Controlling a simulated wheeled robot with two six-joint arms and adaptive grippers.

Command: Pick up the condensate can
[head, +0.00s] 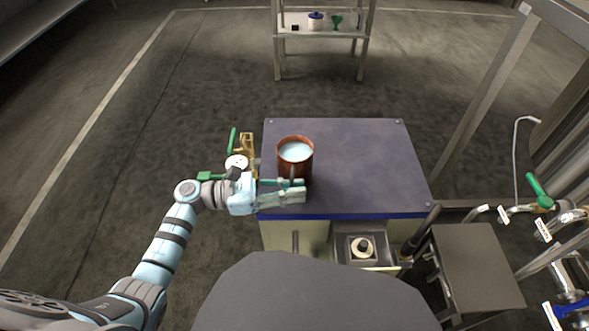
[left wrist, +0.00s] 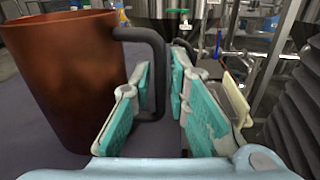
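The condensate can (head: 295,165) is a copper-coloured can of pale bluish liquid, standing upright on the left part of the dark table top. In the left wrist view the can (left wrist: 65,80) fills the left side, and its dark handle (left wrist: 157,75) sticks out toward the fingers. My left gripper (head: 296,189) is at the near side of the can. In the left wrist view its teal-padded fingers (left wrist: 165,105) are apart, with the handle's upright bar in the gap between them. Contact with the handle cannot be told. My right gripper is not in view.
The table (head: 370,165) is clear right of the can. A brass valve with green handles (head: 233,140) stands by its left edge. An open drawer (head: 365,250) is below the front edge. A grey cart (head: 475,265) and labelled pipes (head: 540,205) are at right. A shelf (head: 325,25) stands behind.

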